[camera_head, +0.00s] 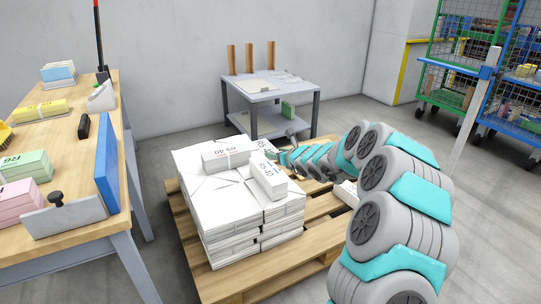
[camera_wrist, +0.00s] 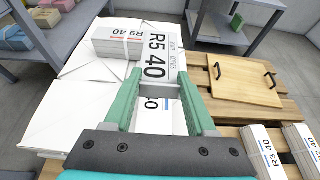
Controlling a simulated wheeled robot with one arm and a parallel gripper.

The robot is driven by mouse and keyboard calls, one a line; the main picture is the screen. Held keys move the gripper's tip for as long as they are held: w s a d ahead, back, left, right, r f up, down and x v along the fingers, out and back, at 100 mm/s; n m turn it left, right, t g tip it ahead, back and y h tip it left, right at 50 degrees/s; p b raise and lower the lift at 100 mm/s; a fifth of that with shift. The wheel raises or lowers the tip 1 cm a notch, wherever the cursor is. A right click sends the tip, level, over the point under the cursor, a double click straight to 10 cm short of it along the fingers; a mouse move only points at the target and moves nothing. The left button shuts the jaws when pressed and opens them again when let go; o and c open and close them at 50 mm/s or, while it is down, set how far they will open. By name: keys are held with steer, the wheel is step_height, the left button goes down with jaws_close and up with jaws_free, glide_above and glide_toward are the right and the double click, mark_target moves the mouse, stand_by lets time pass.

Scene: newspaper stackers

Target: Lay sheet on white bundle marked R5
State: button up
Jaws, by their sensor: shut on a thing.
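The white bundle marked R5 40 (camera_wrist: 160,50) shows between my green fingers in the wrist view. In the head view it is at the right of the white paper stack top (camera_head: 215,195), lying flat or just above it; I cannot tell which. My gripper (camera_wrist: 160,82) is shut on it, one finger along each side. In the head view my gripper is small and partly hidden at the far end of the arm. No separate loose sheet is clearly visible; white sheets cover the stack top.
A white bundle marked R9 40 (camera_wrist: 118,40) lies on the stack to the left. A wooden board with black handles (camera_wrist: 240,85) and bundles marked R3 40 (camera_wrist: 265,150) lie on the pallet (camera_head: 240,290) at the right. A grey table (camera_head: 265,93) stands behind; a workbench (camera_head: 110,150) is left.

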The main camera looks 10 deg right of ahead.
mark_target(277, 179)
steer(key=shift+f+b, duration=0.1)
steer(key=shift+b, duration=0.35)
step_height(277, 179, down, 8)
steer(key=b, duration=0.7)
steer(key=shift+r+b, duration=0.2)
steer(key=shift+b, duration=0.2)
steer(key=shift+f+b, duration=0.6)
steer(key=shift+f, duration=0.05)
steer(key=o, duration=1.4)
steer(key=shift+r, duration=0.1)
steer(key=shift+s, duration=0.15)
